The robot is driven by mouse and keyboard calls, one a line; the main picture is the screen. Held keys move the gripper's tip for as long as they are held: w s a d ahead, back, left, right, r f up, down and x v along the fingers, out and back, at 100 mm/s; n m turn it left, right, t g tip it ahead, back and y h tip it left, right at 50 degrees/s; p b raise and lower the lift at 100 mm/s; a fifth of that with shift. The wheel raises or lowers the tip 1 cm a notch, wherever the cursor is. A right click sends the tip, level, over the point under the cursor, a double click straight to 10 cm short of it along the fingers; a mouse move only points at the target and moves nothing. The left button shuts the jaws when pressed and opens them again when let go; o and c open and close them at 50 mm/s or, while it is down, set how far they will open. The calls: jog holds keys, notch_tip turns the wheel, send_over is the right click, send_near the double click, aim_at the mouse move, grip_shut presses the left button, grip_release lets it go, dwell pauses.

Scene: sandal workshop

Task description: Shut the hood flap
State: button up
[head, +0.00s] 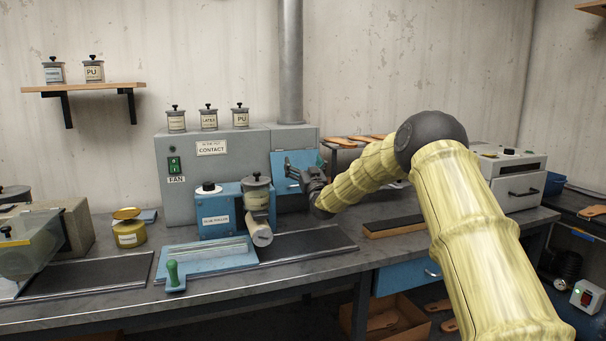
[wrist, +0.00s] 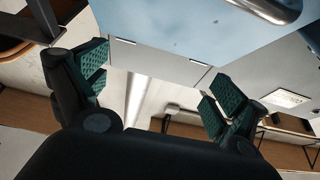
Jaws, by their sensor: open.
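The hood flap (head: 283,187) is a blue panel on the front of the grey fume hood (head: 222,147), right of the fan switch. My arm and gripper partly hide it in the head view. In the wrist view the flap (wrist: 185,28) fills the top, with a metal bar handle (wrist: 265,9) at the upper right and small hinge-like fittings along its lower picture edge. How far the flap stands from the hood is hard to tell. My gripper (head: 303,166) is at the flap; in the wrist view its green-padded fingers (wrist: 155,80) are spread with nothing between them.
A blue glue roller (head: 215,220) with a pot stands on the bench before the hood. Several jars (head: 208,119) stand on the hood beside the metal duct (head: 290,65). A rack with sandal soles (head: 340,141) is to the right. A dark mat (head: 310,243) lies in front.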

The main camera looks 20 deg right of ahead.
jog(key=shift+r, duration=0.3)
jog(key=shift+s+d+f, duration=0.1)
jog(key=shift+s, duration=0.05)
jog(key=c, duration=0.6)
jog(key=shift+g, duration=0.7)
jog(key=p+v, duration=0.1)
jog(key=v, duration=0.1)
jog(key=d+p+v, duration=0.1)
jog(key=p+v, duration=0.1)
jog(key=v, duration=0.1)
jog(key=p+v, duration=0.1)
jog(key=v, duration=0.2)
jog(key=shift+d+f, duration=0.25)
jog(key=shift+f, duration=0.2)
jog(key=c, duration=1.3)
jog(key=shift+g, duration=0.6)
jog(key=s+f+p, duration=0.1)
jog(key=s, duration=0.2)
jog(key=s+a+p, duration=0.1)
jog(key=s, duration=0.2)
jog(key=s+a+f+p, duration=0.1)
jog(key=s, duration=0.2)
jog(key=shift+a+f, duration=0.25)
jog(key=shift+f, duration=0.15)
grip_shut()
jog(key=w+p, duration=0.3)
jog(key=w, duration=1)
jog(key=shift+d+f, duration=0.4)
jog(key=shift+f, duration=0.1)
